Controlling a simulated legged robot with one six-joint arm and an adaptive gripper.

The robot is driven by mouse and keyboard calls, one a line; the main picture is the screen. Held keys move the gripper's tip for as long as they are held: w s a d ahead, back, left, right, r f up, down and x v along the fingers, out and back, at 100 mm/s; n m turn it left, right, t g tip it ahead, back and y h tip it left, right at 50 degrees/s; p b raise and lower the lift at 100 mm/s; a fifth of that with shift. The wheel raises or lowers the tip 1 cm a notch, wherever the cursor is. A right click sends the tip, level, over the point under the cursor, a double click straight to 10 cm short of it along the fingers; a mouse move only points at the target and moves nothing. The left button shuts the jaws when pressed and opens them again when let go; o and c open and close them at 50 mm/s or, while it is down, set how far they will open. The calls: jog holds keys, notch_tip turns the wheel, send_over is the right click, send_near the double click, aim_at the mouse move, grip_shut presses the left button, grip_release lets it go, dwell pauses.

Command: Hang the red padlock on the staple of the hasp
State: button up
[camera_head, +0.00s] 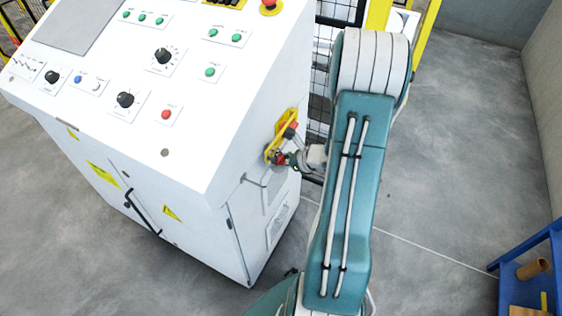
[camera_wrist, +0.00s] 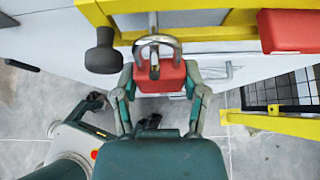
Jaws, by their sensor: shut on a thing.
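The red padlock (camera_wrist: 158,77) is between the fingers of my gripper (camera_wrist: 160,88), which is shut on its body. Its metal shackle (camera_wrist: 157,41) points up in the wrist view, overlapping the lower bar of the yellow hasp (camera_wrist: 205,34). A thin grey metal piece shows within the shackle's outline, perhaps the staple; I cannot tell whether the shackle is around it. In the head view the hasp (camera_head: 283,133) is on the right side of the white cabinet. My gripper (camera_head: 287,160) is at its lower end, with the padlock (camera_head: 280,158) partly hidden.
A dark knob (camera_wrist: 103,51) sits left of the padlock, and another red block (camera_wrist: 289,30) is on the hasp at right. The white cabinet (camera_head: 240,100) carries buttons and dials. Yellow-framed fencing (camera_head: 426,40) stands behind. A blue rack (camera_head: 530,270) is at lower right; grey floor between is clear.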

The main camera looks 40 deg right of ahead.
jog(key=o, duration=1.3)
jog(key=shift+o, duration=0.2)
jog(key=v, duration=1.2)
jog(key=shift+a+f, duration=0.1)
